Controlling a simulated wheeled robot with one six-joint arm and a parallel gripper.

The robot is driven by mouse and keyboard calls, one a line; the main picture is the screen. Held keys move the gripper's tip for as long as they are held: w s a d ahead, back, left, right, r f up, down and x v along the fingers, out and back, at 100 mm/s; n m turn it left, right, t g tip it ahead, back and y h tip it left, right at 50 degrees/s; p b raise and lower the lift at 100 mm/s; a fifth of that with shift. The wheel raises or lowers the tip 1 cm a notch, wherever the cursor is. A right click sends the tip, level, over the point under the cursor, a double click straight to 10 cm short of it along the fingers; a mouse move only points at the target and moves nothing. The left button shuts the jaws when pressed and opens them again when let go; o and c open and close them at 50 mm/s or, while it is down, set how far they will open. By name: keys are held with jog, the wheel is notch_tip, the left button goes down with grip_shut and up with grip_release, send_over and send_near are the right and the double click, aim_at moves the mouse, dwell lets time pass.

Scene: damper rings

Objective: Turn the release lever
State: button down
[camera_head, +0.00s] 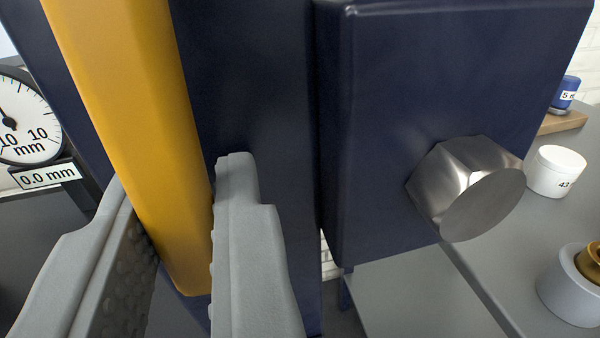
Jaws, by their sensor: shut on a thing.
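The release lever is a yellow bar (128,120) that runs from the top edge of the view down to between my fingers. It stands in front of a dark blue panel (245,90) and leans slightly. My gripper (190,215) is shut on the lever near its lower end, with one grey finger on each side. The lever's upper end is out of view.
A dark blue block (420,70) with a steel hex bolt head (468,185) stands close on the right. A dial gauge (25,120) with a "0.0 mm" label (47,176) is at the left. A white pot (556,172) and a grey cup (570,290) stand on the grey table at right.

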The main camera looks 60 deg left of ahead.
jog(key=c, duration=1.7)
grip_release()
jog(key=shift+w+d+n, duration=0.1)
jog(key=shift+w+n, duration=0.15)
jog(key=shift+n, duration=0.15)
jog(key=o, duration=0.4)
jog(key=shift+s+d, duration=0.1)
jog(key=shift+d, duration=0.05)
jog(key=shift+v, duration=0.8)
jog(key=v, duration=0.6)
